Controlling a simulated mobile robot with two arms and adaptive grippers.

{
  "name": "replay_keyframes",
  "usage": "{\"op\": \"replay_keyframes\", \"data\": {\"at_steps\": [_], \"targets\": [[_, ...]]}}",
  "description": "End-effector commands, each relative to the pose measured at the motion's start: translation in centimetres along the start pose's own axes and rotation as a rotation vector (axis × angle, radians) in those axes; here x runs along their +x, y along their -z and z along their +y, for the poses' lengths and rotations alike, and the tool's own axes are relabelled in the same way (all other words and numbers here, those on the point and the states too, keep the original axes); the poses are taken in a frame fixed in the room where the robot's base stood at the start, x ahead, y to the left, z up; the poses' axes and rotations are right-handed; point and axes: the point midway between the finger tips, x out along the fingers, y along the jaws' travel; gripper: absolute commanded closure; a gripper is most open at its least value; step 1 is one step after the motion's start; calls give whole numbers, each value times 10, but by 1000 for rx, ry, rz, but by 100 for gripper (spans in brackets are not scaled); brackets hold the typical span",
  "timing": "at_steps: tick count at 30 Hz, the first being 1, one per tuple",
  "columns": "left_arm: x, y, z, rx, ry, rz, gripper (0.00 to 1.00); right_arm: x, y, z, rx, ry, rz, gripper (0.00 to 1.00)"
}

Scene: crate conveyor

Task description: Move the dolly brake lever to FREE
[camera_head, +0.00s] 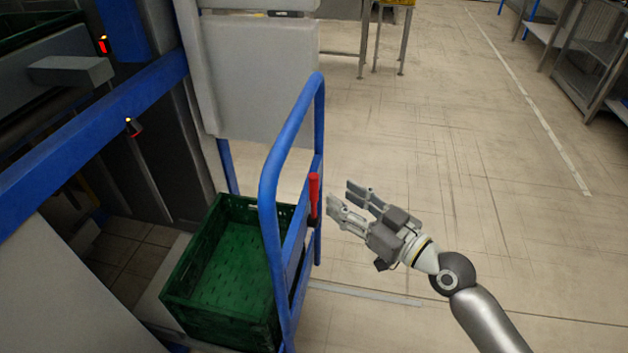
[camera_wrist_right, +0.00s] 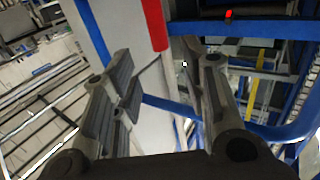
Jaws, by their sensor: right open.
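The red brake lever (camera_head: 314,194) stands upright on the blue handle frame (camera_head: 265,190) of the dolly, at its right side. My right gripper (camera_head: 341,200) is open and empty, just to the right of the lever, with its fingers pointing toward it. In the right wrist view the red lever (camera_wrist_right: 156,24) shows at the top, beyond the open fingers (camera_wrist_right: 165,85) and apart from them. No lettering for FREE can be read. My left gripper is not in view.
A green crate (camera_head: 192,262) with an empty-looking inside sits on the dolly behind the frame. Blue and grey conveyor structure (camera_head: 95,130) stands on the left. A grey panel (camera_head: 262,95) stands behind the dolly. The floor (camera_head: 470,150) to the right is clear.

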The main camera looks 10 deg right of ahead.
Motion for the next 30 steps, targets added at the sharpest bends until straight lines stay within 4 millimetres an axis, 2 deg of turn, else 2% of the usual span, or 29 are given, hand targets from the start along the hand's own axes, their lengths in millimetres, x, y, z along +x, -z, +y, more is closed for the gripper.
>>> {"op": "replay_keyframes", "data": {"at_steps": [9,15,21,28,30], "targets": [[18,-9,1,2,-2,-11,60,56,2,0,3,-1,3,59],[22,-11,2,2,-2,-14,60,82,0,0,3,-2,1,59],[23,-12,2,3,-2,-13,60,93,0,0,1,-1,-2,59],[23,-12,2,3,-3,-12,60,93,0,0,0,-1,-1,59],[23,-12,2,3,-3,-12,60,93,0,0,1,-1,-1,66]]}}
